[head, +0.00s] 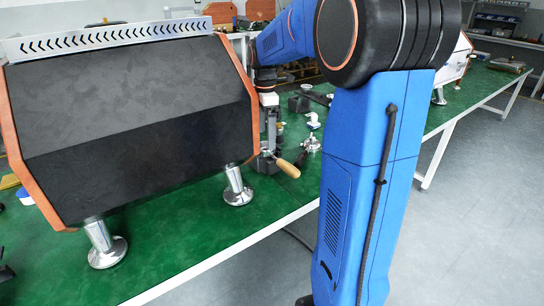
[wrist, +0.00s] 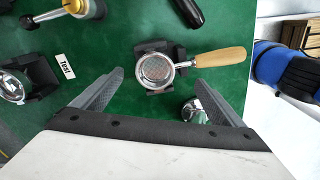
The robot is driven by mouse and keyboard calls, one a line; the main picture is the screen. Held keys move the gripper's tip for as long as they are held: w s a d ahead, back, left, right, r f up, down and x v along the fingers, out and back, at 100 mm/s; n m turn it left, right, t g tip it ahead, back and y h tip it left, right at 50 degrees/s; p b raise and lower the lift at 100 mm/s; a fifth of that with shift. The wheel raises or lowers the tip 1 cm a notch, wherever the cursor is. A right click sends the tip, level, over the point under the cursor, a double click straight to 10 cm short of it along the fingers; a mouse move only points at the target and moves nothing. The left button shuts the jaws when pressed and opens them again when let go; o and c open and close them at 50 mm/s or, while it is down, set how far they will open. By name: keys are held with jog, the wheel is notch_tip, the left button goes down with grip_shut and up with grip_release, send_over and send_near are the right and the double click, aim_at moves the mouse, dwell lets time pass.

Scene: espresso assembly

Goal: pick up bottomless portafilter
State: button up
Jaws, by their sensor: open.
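The bottomless portafilter (wrist: 156,71) shows in the wrist view as a round metal basket ring with a light wooden handle (wrist: 221,57) pointing right. It rests on a dark holder (wrist: 160,47) on the green table. In the head view its wooden handle (head: 288,168) shows beside the machine, and the rest is mostly hidden. My gripper (wrist: 158,95) is open and empty. Its two grey fingers are spread wide, with the portafilter between and beyond their tips, apart from both.
A metal tool (wrist: 194,110) lies near my right finger. A dark holder with a metal ring (wrist: 18,84), a white "Test" label (wrist: 64,67) and a yellow-topped tool (wrist: 76,7) are on the left. The large black machine (head: 130,125) stands left. The table's white edge (head: 240,245) is close.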

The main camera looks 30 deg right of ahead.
aim_at(277, 159)
jog(key=shift+f, duration=2.6)
grip_shut()
jog(key=shift+r, duration=0.15)
